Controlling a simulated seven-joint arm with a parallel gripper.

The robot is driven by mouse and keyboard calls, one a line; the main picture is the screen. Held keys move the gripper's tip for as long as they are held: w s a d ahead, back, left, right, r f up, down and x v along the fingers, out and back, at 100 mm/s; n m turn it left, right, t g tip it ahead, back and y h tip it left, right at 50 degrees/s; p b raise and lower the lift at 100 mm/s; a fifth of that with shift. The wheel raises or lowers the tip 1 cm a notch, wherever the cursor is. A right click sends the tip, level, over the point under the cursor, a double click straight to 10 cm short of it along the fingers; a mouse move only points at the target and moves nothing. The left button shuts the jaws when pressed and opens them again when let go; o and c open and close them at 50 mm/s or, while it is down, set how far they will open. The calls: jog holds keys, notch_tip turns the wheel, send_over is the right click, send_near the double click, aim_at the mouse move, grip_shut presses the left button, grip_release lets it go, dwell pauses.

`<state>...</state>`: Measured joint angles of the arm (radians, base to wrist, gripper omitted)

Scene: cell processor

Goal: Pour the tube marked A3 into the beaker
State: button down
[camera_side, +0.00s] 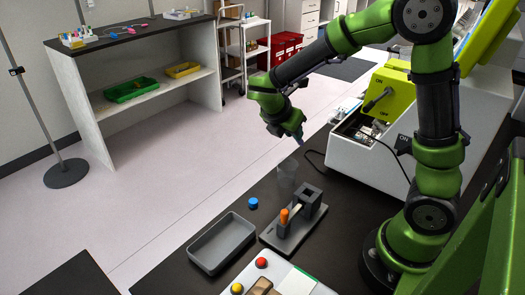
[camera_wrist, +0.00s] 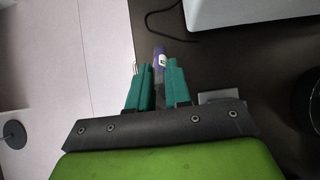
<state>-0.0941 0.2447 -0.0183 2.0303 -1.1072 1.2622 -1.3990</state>
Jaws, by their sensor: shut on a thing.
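My gripper (camera_side: 293,131) is shut on a tube (camera_side: 300,142) and holds it tilted, high above the dark bench. In the wrist view the tube (camera_wrist: 161,58) lies between the teal fingers (camera_wrist: 158,85). It has a purple-blue part and a small white label, too small to read with certainty. The clear beaker (camera_side: 287,175) stands on the bench below the gripper, close to the bench's back edge. I cannot make out the beaker in the wrist view. A blue cap (camera_side: 253,203) lies on the bench, left of the beaker.
A grey rack (camera_side: 290,232) holds an orange-capped tube (camera_side: 284,215) in front of the beaker. An empty-looking grey tray (camera_side: 222,243) sits to its left. A panel with red and yellow buttons (camera_side: 262,263) is at the front. A white and green machine (camera_side: 365,160) stands behind right, with a black cable.

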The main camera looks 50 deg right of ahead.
aim_at(287, 174)
jog(key=shift+f, duration=0.15)
jog(key=shift+f+h, duration=0.55)
jog(key=shift+f, duration=0.8)
jog(key=shift+f+h, duration=0.55)
jog(key=shift+f, duration=0.8)
jog(key=shift+f+h, duration=0.2)
jog(key=shift+h, duration=0.4)
jog(key=shift+f, duration=0.1)
jog(key=shift+f+h, duration=0.1)
jog(key=shift+h, duration=0.4)
jog(key=shift+f, duration=0.1)
jog(key=shift+h, duration=0.6)
